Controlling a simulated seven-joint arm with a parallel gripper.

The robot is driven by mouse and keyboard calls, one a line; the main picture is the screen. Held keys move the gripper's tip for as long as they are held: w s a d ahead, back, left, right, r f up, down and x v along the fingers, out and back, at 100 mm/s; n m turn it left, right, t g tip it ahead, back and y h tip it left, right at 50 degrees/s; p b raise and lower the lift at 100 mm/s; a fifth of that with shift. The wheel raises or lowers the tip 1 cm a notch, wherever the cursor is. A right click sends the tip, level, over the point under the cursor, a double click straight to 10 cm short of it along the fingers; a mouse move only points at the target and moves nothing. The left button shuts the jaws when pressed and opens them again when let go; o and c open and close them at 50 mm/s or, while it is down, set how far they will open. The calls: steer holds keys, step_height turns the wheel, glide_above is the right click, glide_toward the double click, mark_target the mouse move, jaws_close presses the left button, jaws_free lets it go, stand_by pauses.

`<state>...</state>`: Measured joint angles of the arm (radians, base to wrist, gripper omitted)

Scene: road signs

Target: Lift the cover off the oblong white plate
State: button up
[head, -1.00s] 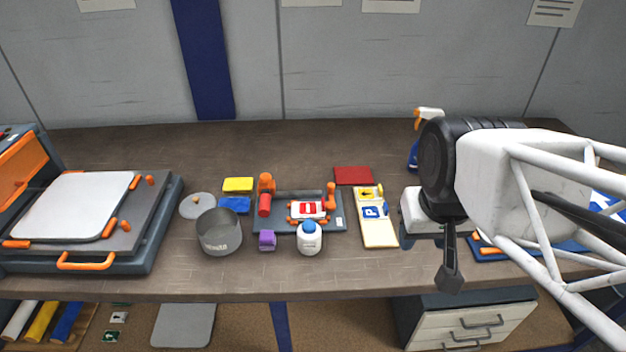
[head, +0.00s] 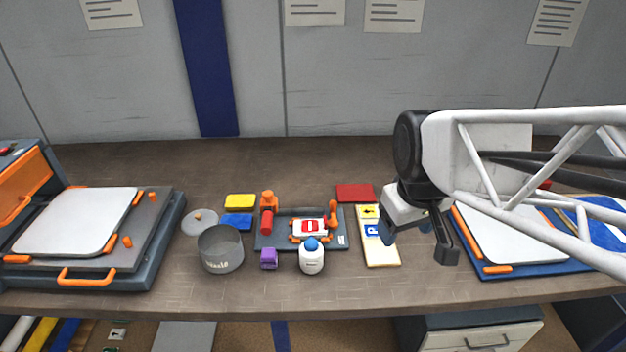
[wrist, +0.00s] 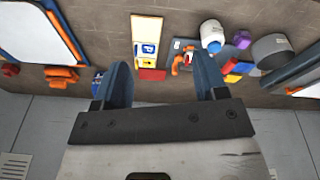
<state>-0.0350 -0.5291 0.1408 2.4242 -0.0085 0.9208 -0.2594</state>
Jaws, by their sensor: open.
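The oblong pale plate (head: 380,252) lies flat right of centre on the bench, long side running front to back. It carries a yellow piece with a black arrow and a blue P square. I cannot make out which part is a separate cover. The plate also shows in the wrist view (wrist: 146,30), between and beyond my fingers. My gripper (head: 418,240) is open and empty, above the bench just right of the plate, apart from it. Its two fingers show in the wrist view (wrist: 162,78). One finger overlaps the plate's right edge in the head view.
A red block (head: 355,193) lies behind the plate. Left are a grey fixture (head: 340,241) with a red-white sign, a white bottle (head: 311,262), a purple block (head: 269,259) and a grey pot (head: 221,250). White panels lie on orange-trimmed boards at left (head: 75,222) and right (head: 495,235).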

steer(key=w+a+f+n+g, duration=0.1)
steer(key=w+a+f+n, duration=0.25)
steer(key=w, duration=0.35)
steer(key=w+a+f+n, duration=0.2)
steer(key=w+n, duration=0.3)
steer(key=w, duration=0.2)
steer(key=n+g, duration=0.1)
steer(key=n, duration=0.5)
glide_above(325, 219)
step_height(325, 219, down, 8)
steer(key=shift+r, duration=0.15)
steer(key=shift+s, duration=0.1)
steer(key=shift+f, duration=1.3)
steer(key=shift+f, duration=0.15)
steer(key=shift+a+f, duration=0.1)
steer(key=shift+f, duration=2.35)
